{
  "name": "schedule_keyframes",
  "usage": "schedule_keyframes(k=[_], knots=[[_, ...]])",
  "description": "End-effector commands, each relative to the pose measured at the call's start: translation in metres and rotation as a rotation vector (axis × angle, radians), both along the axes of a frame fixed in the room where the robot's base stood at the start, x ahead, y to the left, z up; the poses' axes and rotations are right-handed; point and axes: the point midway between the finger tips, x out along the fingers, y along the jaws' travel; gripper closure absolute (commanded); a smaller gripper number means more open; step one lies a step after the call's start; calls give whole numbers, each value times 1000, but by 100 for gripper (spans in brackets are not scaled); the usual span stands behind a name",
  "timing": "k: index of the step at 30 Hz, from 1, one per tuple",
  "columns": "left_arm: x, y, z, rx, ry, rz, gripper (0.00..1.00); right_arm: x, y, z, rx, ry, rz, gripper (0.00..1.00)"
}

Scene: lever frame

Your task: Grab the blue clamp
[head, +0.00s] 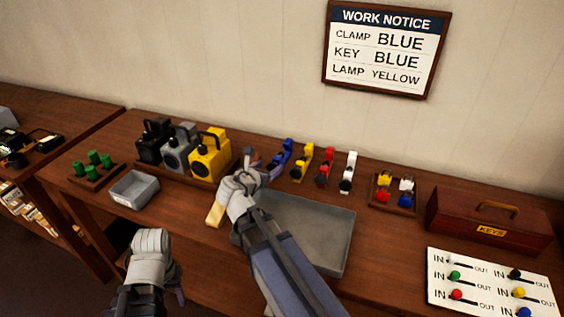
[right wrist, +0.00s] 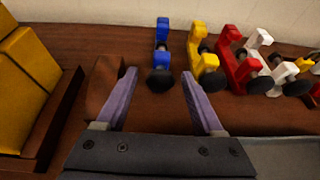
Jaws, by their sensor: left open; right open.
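The blue clamp (head: 283,152) stands at the left end of a row of clamps at the back of the bench. In the right wrist view the blue clamp (right wrist: 162,38) is straight ahead, its black round pad level with the gap between my fingertips. My right gripper (head: 263,166) is open and just in front of the blue clamp, with its purple fingers (right wrist: 158,78) apart and nothing held. My left gripper (head: 172,285) is low at the front left, away from the clamps; its fingers are mostly hidden.
Yellow (head: 301,163), red (head: 324,168) and white (head: 347,172) clamps stand close to the right. Black, grey and yellow lamps (head: 210,157) stand to the left. A grey tray (head: 335,240) lies under my right arm. The wall notice (head: 387,48) reads clamp blue.

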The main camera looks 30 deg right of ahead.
Motion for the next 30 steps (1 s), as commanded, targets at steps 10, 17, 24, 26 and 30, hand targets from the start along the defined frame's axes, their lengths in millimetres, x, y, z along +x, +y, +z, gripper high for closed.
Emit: schedule_keyframes(k=[10,17,24,26,30], knots=[[0,0,-9,0,0,0,50,15,-19,-9,1,-1,0,31],[0,0,-14,0,0,0,50,23,-29,-14,-1,1,-3,31],[0,0,-27,0,0,0,50,43,-54,-27,0,0,-2,31],[0,0,-27,0,0,0,50,45,-58,-27,0,0,-1,31],[0,0,-26,0,0,0,50,45,-58,-26,0,0,0,31]])
